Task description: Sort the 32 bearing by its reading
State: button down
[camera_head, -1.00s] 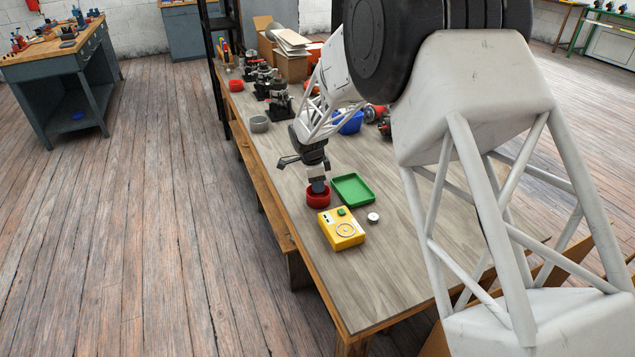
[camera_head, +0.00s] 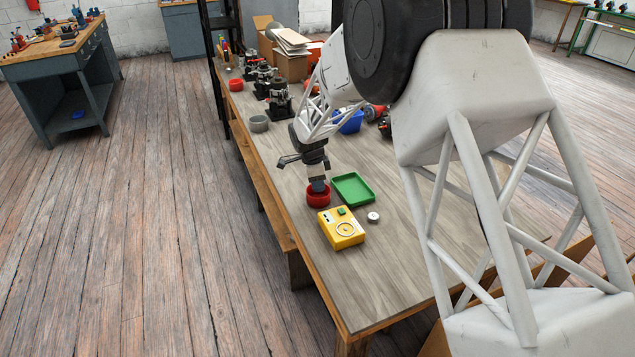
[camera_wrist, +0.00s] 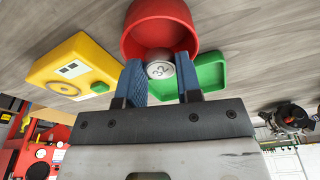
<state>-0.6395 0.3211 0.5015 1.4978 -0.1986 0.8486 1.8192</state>
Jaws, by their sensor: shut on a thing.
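The 32 bearing (camera_wrist: 160,69) is a silver disc marked "32", seen in the wrist view between my two blue fingers. My gripper (camera_wrist: 161,78) is shut on it, at the red round bin (camera_wrist: 188,14). In the head view my gripper (camera_head: 318,186) points down into the red bin (camera_head: 318,200), and the bearing is hidden there. I cannot tell whether the bearing touches the bin's floor. The yellow tester (camera_head: 335,238), with a ring and a green button, stands just in front of the bin. Its display is too small to read. The green tray (camera_head: 366,203) lies right of the bin.
Another small silver disc (camera_head: 373,217) lies on the table right of the tester. A grey round bin (camera_head: 259,124), a blue bin (camera_head: 351,124) and dark machines (camera_head: 279,102) stand farther back. The near end of the table (camera_head: 385,285) is clear.

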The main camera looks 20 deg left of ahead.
jog(key=shift+f, duration=0.5)
dwell(1.8)
jog(key=c, duration=0.7)
grip_release()
jog(key=c, duration=0.4)
jog(key=shift+r, duration=0.1)
jog(key=shift+r, duration=3.9)
